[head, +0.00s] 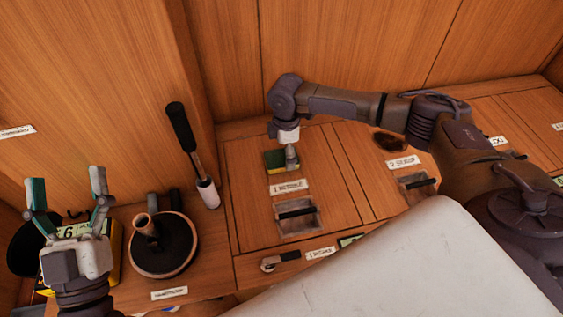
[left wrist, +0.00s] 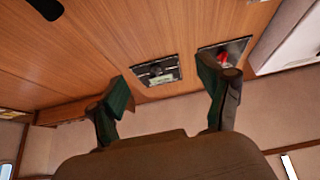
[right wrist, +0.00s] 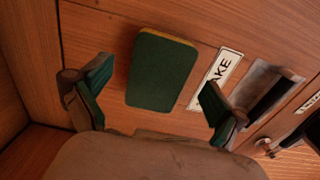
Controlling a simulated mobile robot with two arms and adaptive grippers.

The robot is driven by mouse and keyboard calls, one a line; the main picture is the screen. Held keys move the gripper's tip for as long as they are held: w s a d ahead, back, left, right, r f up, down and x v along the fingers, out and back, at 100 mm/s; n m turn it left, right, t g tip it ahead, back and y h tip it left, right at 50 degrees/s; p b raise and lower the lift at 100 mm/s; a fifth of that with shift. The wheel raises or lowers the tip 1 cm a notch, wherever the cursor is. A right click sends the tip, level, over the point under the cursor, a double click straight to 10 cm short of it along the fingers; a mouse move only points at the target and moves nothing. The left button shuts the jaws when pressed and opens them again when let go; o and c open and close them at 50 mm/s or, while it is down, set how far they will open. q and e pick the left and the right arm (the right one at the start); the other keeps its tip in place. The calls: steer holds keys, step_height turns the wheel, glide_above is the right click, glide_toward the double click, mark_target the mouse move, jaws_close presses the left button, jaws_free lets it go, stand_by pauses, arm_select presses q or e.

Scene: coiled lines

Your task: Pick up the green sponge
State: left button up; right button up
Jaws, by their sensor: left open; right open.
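The green sponge (head: 272,163) lies flat on the wooden counter near the back wall, with a yellow edge showing. In the right wrist view the sponge (right wrist: 162,70) shows its dark green face, between and beyond the fingers. My right gripper (head: 282,151) is open and hangs close over the sponge in the head view, hiding part of it. Whether the fingers touch it I cannot tell. My left gripper (head: 67,188) is open and empty at the far left, fingers pointing up, well away from the sponge. It also shows open in the left wrist view (left wrist: 165,92).
A label (head: 288,187) and a recessed handle (head: 297,214) lie in front of the sponge. The wooden wall (head: 330,50) rises close behind.

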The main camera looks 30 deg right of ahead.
arm_select(q)
steer(key=shift+s+a+r+t+h, duration=0.1)
steer(key=shift+s+r+t+h, duration=0.2)
steer(key=shift+s+r+t, duration=0.75)
arm_select(e)
steer(key=shift+f, duration=0.75)
arm_select(q)
steer(key=shift+w+r, duration=0.1)
steer(key=shift+w, duration=0.05)
arm_select(e)
steer(key=c, duration=0.8)
